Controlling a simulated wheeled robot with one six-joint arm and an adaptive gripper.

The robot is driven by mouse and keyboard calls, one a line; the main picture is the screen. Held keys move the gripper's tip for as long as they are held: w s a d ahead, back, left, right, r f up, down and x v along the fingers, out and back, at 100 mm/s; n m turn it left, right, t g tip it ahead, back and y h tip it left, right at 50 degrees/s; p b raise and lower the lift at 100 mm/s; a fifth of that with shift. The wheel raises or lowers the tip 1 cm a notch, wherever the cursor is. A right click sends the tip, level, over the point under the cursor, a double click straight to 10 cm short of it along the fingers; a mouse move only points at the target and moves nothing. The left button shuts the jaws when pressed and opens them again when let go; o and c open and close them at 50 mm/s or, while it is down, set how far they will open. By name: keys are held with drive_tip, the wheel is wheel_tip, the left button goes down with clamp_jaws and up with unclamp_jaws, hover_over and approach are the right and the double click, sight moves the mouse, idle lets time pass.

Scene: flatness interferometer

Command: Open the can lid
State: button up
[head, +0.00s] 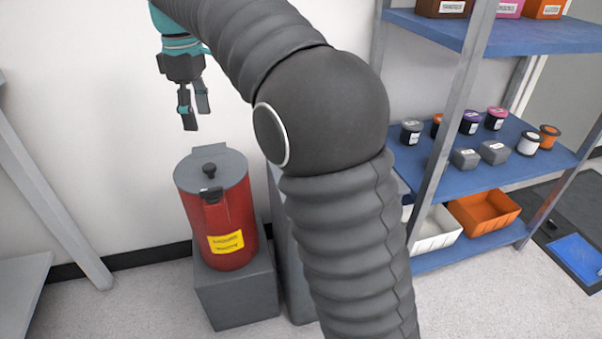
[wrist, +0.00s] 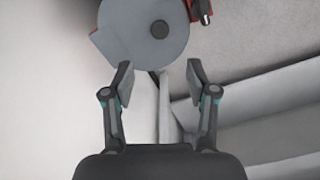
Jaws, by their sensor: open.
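A red can (head: 228,222) with a yellow label stands upright on a grey block. Its round grey lid (head: 191,174) is closed on top and has a black knob (head: 209,170) near the middle. My gripper (head: 194,118) is open and empty, above the can and a little to the left, with its fingers pointing down. In the wrist view the lid (wrist: 135,28) shows at the top, beyond my open fingertips (wrist: 160,75), and the fingers are apart from it. The knob also shows there (wrist: 160,29).
The grey block (head: 240,298) stands on the floor against the white wall. A blue shelf rack (head: 440,172) with jars and bins stands at the right. A grey frame (head: 50,200) stands at the left. My arm hides part of the middle.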

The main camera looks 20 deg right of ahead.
drive_tip(key=s+d+r+m+t+p, duration=0.15)
drive_tip(key=s+d+m, duration=0.35)
drive_tip(key=s+d, duration=0.5)
drive_tip(key=s+d+f+m+t, duration=0.1)
drive_tip(key=s+d+f+m, duration=0.1)
drive_tip(key=s, duration=0.4)
drive_tip(key=s+d+f+m+t, duration=0.2)
drive_tip(key=s+f+m, duration=0.1)
drive_tip(key=s, duration=0.3)
drive_tip(key=shift+d+f, duration=0.15)
drive_tip(key=shift+d, duration=0.1)
